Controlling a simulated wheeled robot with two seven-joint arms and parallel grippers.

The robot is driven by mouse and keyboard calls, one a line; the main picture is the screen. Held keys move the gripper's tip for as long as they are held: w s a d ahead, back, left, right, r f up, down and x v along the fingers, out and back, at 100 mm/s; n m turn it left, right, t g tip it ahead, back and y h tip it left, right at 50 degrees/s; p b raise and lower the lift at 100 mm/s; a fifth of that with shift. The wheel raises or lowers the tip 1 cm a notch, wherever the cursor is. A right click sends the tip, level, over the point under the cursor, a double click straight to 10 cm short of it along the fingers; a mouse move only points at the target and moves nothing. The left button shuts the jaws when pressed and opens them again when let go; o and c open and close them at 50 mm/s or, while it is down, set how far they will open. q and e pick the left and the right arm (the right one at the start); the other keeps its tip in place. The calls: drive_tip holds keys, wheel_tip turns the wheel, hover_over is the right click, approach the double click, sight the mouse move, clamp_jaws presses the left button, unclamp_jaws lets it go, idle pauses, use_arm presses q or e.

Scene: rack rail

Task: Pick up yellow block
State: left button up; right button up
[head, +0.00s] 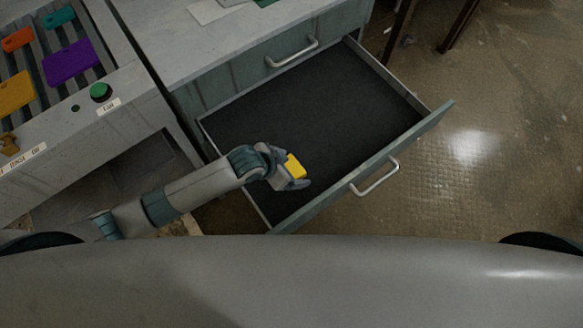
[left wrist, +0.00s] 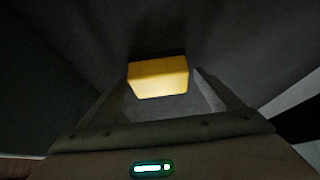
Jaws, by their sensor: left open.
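The yellow block (head: 295,166) is at the open drawer, by the fingers of my left gripper (head: 299,176) in the head view. In the left wrist view the yellow block (left wrist: 158,78) sits ahead, between the two open fingertips (left wrist: 165,82). I cannot tell whether a finger touches it. The gripper is over the dark drawer floor, near the drawer's front left part. My right gripper is not in view.
The open drawer (head: 300,115) has a dark, otherwise empty floor and a front panel with a handle (head: 375,178). A closed drawer handle (head: 292,52) is behind it. A rack with coloured plates, one purple (head: 70,62), and a green button (head: 100,91) stand left.

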sight(291, 167)
use_arm(q)
drive_tip(key=shift+c, duration=0.6)
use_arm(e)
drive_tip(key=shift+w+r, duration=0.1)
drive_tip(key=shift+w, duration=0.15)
use_arm(q)
drive_tip(key=c, duration=1.1)
wheel_tip(291, 167, up, 10)
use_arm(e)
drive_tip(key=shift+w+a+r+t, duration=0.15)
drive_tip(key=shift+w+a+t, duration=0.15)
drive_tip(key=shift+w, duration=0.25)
use_arm(q)
drive_tip(key=o, duration=0.5)
drive_tip(key=c, duration=0.3)
